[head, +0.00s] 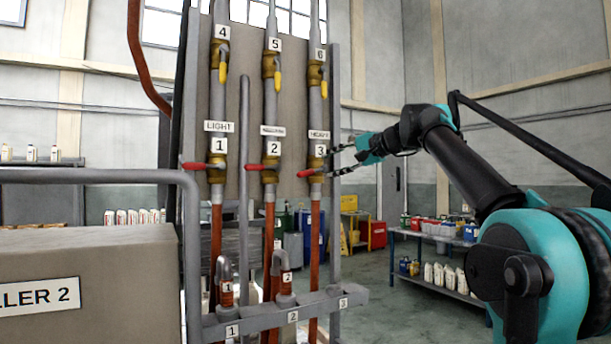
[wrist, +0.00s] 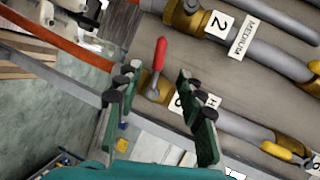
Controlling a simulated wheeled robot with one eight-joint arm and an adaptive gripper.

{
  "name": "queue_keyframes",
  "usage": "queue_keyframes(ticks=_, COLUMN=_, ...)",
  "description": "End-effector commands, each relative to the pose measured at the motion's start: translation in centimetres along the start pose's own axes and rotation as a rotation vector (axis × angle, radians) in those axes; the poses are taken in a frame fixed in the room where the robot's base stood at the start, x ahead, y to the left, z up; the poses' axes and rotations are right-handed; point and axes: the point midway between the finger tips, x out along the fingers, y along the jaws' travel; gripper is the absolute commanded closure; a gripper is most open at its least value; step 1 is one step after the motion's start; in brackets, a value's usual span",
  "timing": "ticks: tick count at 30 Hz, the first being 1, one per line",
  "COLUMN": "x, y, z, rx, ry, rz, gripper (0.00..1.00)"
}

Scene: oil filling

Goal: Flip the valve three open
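Valve three is a brass valve on the right-hand pipe, with a label "3" (head: 320,150). Its red handle (head: 311,172) lies roughly level, crosswise to the upright pipe, pointing left. In the wrist view the red handle (wrist: 160,56) and part of the brass body (wrist: 154,86) show between and beyond my fingers. My gripper (head: 339,160) is open just right of valve three in the head view, fingers spread. In the wrist view my gripper (wrist: 158,78) has nothing between its fingers that it grips. The right finger partly hides the labels there.
Red-handled valves one (head: 206,167) and two (head: 261,167) sit left on parallel pipes. Yellow-handled valves (head: 317,75) are above. A grey nozzle rail (head: 320,300) runs below. Shelves with bottles (head: 440,275) stand at the right back. Open floor lies right of the rack.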

Motion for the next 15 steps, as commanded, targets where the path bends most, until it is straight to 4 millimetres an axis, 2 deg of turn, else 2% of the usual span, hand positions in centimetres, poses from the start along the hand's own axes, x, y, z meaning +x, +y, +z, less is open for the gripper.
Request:
queue_keyframes(ticks=1, x=1.2, y=-0.1, z=0.1, rx=-0.001, ry=-0.004, rz=-0.001, gripper=0.62)
queue_keyframes(ticks=6, x=4.6, y=0.0, z=0.1, rx=-0.001, ry=-0.003, rz=-0.001, gripper=0.62)
queue_keyframes(ticks=15, x=9.7, y=0.0, z=0.0, rx=0.0, ry=-0.002, rz=-0.001, gripper=0.62)
